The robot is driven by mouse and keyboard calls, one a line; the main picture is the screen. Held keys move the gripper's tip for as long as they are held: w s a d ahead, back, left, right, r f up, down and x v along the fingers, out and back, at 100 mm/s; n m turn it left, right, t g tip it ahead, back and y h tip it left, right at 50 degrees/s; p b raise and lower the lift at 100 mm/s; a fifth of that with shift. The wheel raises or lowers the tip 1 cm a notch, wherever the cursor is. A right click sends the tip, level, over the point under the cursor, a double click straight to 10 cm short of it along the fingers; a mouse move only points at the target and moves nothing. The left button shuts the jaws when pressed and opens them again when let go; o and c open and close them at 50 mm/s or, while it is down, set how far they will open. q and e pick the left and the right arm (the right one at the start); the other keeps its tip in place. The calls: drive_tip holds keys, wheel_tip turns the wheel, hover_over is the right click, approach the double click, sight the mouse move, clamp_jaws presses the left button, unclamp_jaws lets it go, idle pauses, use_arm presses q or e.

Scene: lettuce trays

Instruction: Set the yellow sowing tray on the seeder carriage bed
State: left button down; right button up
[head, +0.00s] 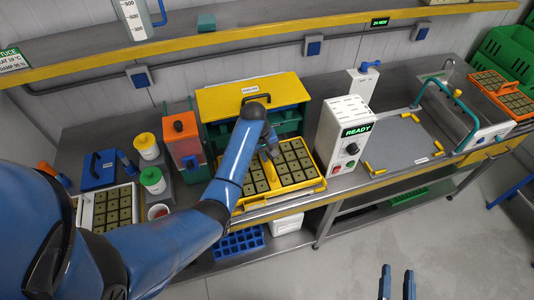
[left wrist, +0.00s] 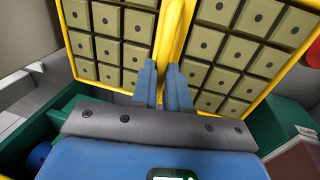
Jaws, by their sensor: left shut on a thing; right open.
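I cannot tell whether the tray touches the bench. The seeder carriage bed (head: 398,142) is a bare grey plate with yellow corner guides, right of the READY box. My right gripper (head: 397,283) is open and empty at lower right.
The white READY box (head: 343,135) stands between tray and bed. A teal arch (head: 452,100) rises over the bed's right side. A green box with yellow lid (head: 254,97) and an orange dispenser (head: 184,143) stand behind and left. An orange tray (head: 505,93) is far right.

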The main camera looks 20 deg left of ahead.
use_arm(q)
drive_tip(key=shift+r, duration=0.1)
drive_tip(key=shift+f, duration=0.45)
idle(0.5)
drive_tip(key=shift+f, duration=0.1)
drive_tip(key=c, duration=1.1)
unclamp_jaws()
drive_tip(key=shift+o, duration=0.2)
drive_tip(key=shift+s+f, duration=0.1)
wheel_tip(320, 180, up, 5)
drive_tip(key=p, duration=0.4)
drive_tip(key=shift+r+p, duration=0.2)
drive_tip(key=shift+p, duration=0.15)
drive_tip(key=shift+r+b, duration=0.3)
drive_tip(key=shift+b, duration=0.05)
drive_tip(key=shift+r, duration=1.6)
